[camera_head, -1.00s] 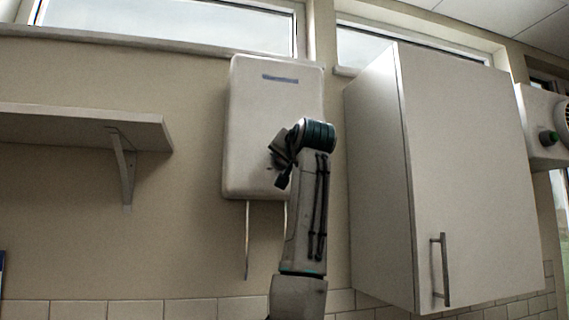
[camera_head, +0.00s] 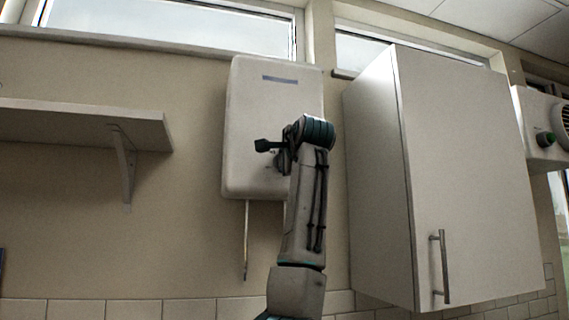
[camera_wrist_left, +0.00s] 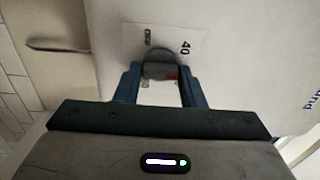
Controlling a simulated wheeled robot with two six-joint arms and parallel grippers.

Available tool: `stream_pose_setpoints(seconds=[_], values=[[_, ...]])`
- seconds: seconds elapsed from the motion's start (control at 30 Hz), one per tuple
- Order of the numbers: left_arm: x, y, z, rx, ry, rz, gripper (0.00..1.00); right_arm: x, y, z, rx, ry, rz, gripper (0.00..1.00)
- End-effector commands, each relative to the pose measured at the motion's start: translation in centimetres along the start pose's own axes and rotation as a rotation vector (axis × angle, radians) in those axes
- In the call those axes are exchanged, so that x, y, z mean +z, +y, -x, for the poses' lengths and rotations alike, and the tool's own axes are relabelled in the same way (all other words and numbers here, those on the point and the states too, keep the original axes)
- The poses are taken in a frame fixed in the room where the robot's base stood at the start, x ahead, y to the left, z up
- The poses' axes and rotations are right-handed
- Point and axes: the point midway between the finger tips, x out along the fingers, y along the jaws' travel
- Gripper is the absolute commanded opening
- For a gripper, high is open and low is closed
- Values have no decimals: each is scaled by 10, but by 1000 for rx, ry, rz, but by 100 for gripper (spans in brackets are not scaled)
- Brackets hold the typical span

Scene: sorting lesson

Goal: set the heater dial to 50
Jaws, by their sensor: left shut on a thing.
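The heater (camera_head: 245,115) is a white rounded box on the wall, with a blue-grey strip near its top. My left gripper (camera_head: 281,161) is at the lower part of its front, and my arm covers part of it. In the left wrist view the grey dial (camera_wrist_left: 160,66) sits between the two blue fingers of my left gripper (camera_wrist_left: 158,80), which are shut on it. A pale scale plate (camera_wrist_left: 190,32) around the dial shows a 40 and another number I cannot read surely. A small red mark shows beside the dial. The dial's exact setting is partly hidden by the gripper.
A white wall cabinet (camera_head: 465,170) with a bar handle stands close to the right of my arm. A shelf (camera_head: 80,125) on a bracket is at the left. Pipes (camera_head: 246,240) hang below the heater.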

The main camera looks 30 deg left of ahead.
Motion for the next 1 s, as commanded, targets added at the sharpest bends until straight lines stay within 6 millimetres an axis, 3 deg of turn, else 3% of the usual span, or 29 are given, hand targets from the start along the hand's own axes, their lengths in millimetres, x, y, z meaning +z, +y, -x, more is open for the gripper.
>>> stream_pose_setpoints(seconds=[0.5,1.0], values=[[0,4,0,1,0,-465,13,2,-1,-18,0,0,0,83],[0,5,0,4,1,-690,13,2,-2,-25,0,0,0,83]])
